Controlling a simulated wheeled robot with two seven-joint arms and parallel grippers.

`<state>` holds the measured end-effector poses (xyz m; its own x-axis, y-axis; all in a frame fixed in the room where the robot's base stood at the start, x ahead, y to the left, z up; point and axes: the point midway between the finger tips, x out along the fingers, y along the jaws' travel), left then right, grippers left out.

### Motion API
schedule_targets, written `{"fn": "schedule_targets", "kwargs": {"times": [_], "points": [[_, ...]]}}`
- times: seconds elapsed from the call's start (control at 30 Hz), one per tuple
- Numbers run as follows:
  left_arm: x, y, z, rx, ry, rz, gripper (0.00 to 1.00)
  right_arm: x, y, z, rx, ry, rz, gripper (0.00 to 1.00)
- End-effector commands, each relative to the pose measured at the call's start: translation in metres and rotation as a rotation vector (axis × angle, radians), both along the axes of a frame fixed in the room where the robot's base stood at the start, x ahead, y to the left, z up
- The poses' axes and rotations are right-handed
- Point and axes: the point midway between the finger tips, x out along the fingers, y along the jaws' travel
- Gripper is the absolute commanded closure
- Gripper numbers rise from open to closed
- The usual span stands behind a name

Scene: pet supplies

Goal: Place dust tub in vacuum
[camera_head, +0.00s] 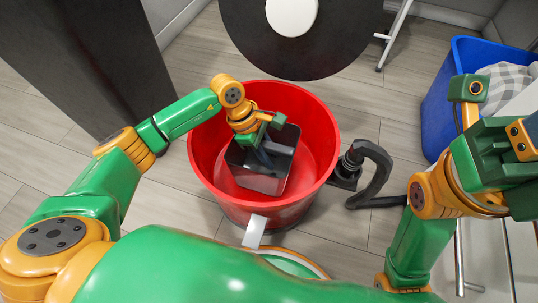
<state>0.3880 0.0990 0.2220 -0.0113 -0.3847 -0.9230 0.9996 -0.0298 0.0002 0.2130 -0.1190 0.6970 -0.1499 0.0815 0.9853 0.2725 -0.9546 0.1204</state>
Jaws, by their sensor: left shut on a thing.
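The vacuum (328,125) appears as a round red open-topped body standing on the floor in the middle of the head view. A dark grey, box-shaped dust tub (262,183) is inside its opening, slightly tilted, with red interior showing around it. My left gripper (264,146) reaches in from the left above the opening and is shut on the dust tub near its upper edge. How far the tub's underside is from the vacuum's bottom is hidden. My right gripper (497,112) is at the right, away from the vacuum, with its fingers apart and nothing visible between them.
A black curved hose (378,165) sticks out from the vacuum's right side. A blue bin (455,60) holding checkered cloth stands at upper right. A black round top with a white disc (300,40) is at the back. A dark panel (95,60) stands at left.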

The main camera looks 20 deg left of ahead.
Motion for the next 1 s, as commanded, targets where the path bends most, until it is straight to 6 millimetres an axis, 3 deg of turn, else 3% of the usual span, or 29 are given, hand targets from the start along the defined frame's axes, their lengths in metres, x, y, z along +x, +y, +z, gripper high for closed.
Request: {"fn": "schedule_targets", "kwargs": {"times": [0.1, 0.13, 0.2, 0.23, 0.57, 1.0], "points": [[0.000, 0.000, -0.004, 0.000, 0.000, 0.000, 1.00, -0.002, 0.000, -0.001, -0.001, -0.012, 0.000, 0.62], [0.000, 0.000, -0.003, 0.000, 0.000, 0.000, 0.62, -0.003, 0.000, 0.001, -0.001, -0.013, -0.001, 0.62], [0.000, 0.000, -0.003, 0.000, 0.000, 0.000, 0.43, -0.002, 0.000, 0.001, -0.001, -0.012, 0.000, 0.62], [0.000, 0.000, -0.003, 0.000, 0.000, 0.000, 0.40, -0.002, 0.000, 0.001, -0.001, -0.011, 0.000, 0.62], [0.000, 0.000, 0.002, 0.000, 0.000, 0.000, 0.40, -0.003, 0.000, 0.005, -0.001, -0.014, 0.000, 0.62], [0.001, 0.037, 0.095, 0.002, -0.001, 0.000, 0.40, 0.025, -0.005, -0.013, 0.013, 0.204, 0.009, 0.62]]}}
